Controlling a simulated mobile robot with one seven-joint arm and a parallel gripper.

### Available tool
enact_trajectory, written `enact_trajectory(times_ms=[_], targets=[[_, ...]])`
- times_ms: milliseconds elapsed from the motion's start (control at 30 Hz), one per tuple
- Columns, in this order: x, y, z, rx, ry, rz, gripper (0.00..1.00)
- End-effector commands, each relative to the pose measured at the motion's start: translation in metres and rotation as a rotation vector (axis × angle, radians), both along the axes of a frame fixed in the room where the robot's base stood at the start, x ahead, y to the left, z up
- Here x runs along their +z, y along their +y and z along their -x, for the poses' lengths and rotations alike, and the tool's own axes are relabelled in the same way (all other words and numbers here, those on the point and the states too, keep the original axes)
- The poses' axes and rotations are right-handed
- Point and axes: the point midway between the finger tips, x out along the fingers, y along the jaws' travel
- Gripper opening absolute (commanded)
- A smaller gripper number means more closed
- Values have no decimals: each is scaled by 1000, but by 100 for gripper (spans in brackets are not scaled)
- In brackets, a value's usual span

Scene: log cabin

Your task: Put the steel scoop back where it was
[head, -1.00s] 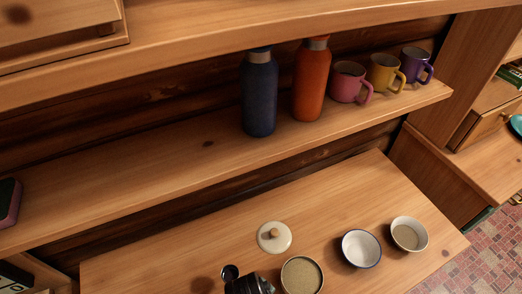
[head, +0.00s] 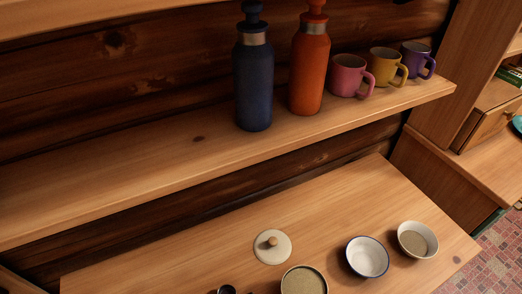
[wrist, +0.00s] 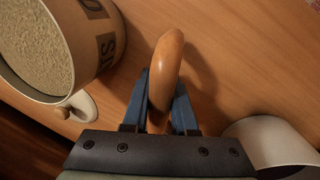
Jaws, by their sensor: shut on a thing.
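In the wrist view my gripper (wrist: 162,90) is shut on a rounded wooden handle (wrist: 168,58), which I take to be the steel scoop's. The scoop's bowl is hidden in that view. In the head view a small dark round thing (head: 227,289) at the bottom edge may be the scoop's bowl; my gripper is hardly visible there. A canister (head: 303,268) full of pale grain stands to its right. The canister, with dark lettering, is at upper left in the wrist view (wrist: 103,20). Its likely lid (head: 272,253), cream with a wooden knob, lies behind it on the counter.
A white bowl with a blue rim (head: 367,257) and a bowl holding some grain (head: 430,240) stand to the canister's right. A shelf (head: 120,185) above holds a blue bottle (head: 254,85), an orange bottle (head: 309,75) and mugs (head: 347,76). The counter's left part (head: 160,265) looks clear.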

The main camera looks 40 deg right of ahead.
Motion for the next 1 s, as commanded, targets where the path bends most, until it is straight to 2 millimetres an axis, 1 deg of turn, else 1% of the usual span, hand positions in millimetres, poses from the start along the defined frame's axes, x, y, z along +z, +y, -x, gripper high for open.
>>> enact_trajectory(times_ms=[800, 833, 1000], targets=[[-14, 0, 0, 0, -1, 0, 0], [-13, 0, 0, 0, -1, 1, 31], [-13, 0, 0, 0, -1, 0, 61]])
